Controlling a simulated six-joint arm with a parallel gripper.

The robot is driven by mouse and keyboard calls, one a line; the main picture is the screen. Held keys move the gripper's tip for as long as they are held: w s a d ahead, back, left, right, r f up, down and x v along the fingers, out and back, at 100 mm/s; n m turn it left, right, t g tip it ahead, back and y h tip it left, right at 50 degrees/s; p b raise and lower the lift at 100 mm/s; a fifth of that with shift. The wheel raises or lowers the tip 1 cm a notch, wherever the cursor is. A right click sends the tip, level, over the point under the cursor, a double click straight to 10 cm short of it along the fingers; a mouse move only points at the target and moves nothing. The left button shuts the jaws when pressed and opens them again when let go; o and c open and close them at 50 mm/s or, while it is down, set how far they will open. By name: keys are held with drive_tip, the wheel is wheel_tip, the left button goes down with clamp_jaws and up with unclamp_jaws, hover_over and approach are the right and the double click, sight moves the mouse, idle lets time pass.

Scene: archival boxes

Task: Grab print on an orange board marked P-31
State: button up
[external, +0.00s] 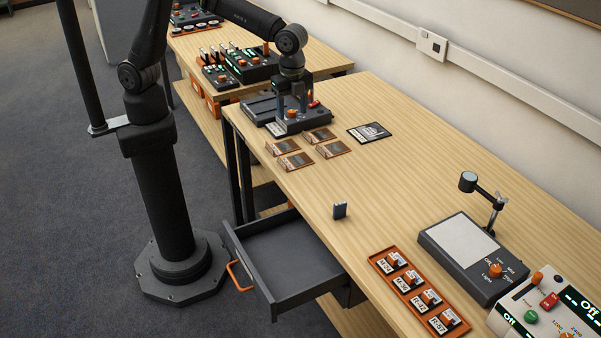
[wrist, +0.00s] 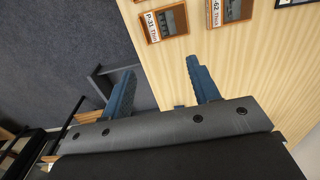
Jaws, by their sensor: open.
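The print on an orange board marked P-31 (wrist: 165,23) lies flat on the wooden table near its front edge, in the upper part of the wrist view. In the external view the labels are too small to read; by layout it appears to be the near-left board (external: 295,161) of the cluster. My gripper (external: 291,107) is open and empty, above the dark device at the far end of the table. Its two blue fingers (wrist: 160,66) stand apart in the wrist view, with no print between them.
Another orange board (wrist: 229,10) lies just right of P-31. A black-edged card (external: 369,133) lies right of the cluster. An open grey drawer (external: 255,240) juts out in front. An orange tray (external: 375,262) and a light pad (external: 430,240) stand nearer. The middle of the table is mostly clear.

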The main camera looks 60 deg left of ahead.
drive_tip(key=c, duration=0.5)
drive_tip(key=shift+s+a, duration=0.1)
drive_tip(key=h, duration=0.1)
approach(296, 159)
drive_tip(key=s+f, duration=0.1)
drive_tip(key=f, duration=0.1)
drive_tip(key=s+d+f, duration=0.1)
drive_tip(key=s+f, duration=0.3)
drive_tip(key=shift+s+d+f, duration=0.15)
drive_tip(key=shift+d+f, duration=0.1)
drive_tip(key=shift+d, duration=0.1)
